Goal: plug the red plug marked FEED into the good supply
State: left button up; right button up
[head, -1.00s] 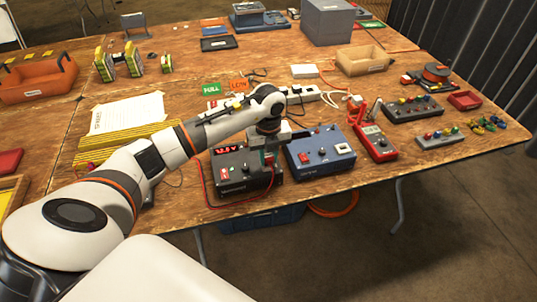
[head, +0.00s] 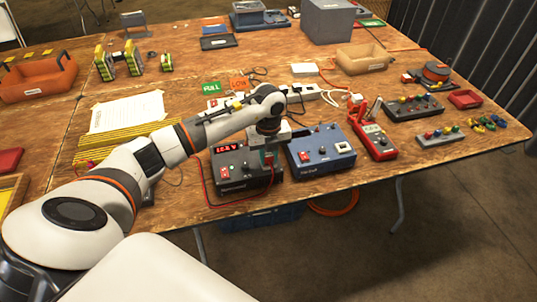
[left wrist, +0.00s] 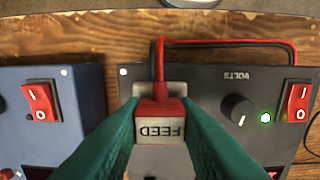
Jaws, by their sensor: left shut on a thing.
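The red plug (left wrist: 160,112) with a grey face marked FEED shows upside down in the left wrist view. My left gripper (left wrist: 160,104) is shut on it with green fingers on both sides. The plug is over the front part of the dark supply (left wrist: 220,82), at a pale grey block; I cannot tell how deep it sits. This supply has a VOLTS knob, a lit green lamp and a red switch. In the head view its red display (head: 228,150) is lit, and my left gripper (head: 268,158) is at its right side. The blue supply (head: 322,158) stands beside it. My right gripper is out of view.
A red meter (head: 374,140) stands right of the blue supply. Green and orange cards (head: 211,88) and a white power strip (head: 303,92) lie behind. The table's front edge is close.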

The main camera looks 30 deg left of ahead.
pick_arm(q)
jog(key=shift+f, duration=0.1)
dwell(0.3)
jog(key=o, duration=1.4)
jog(key=shift+r+p, duration=2.85)
jog(key=shift+r, duration=0.95)
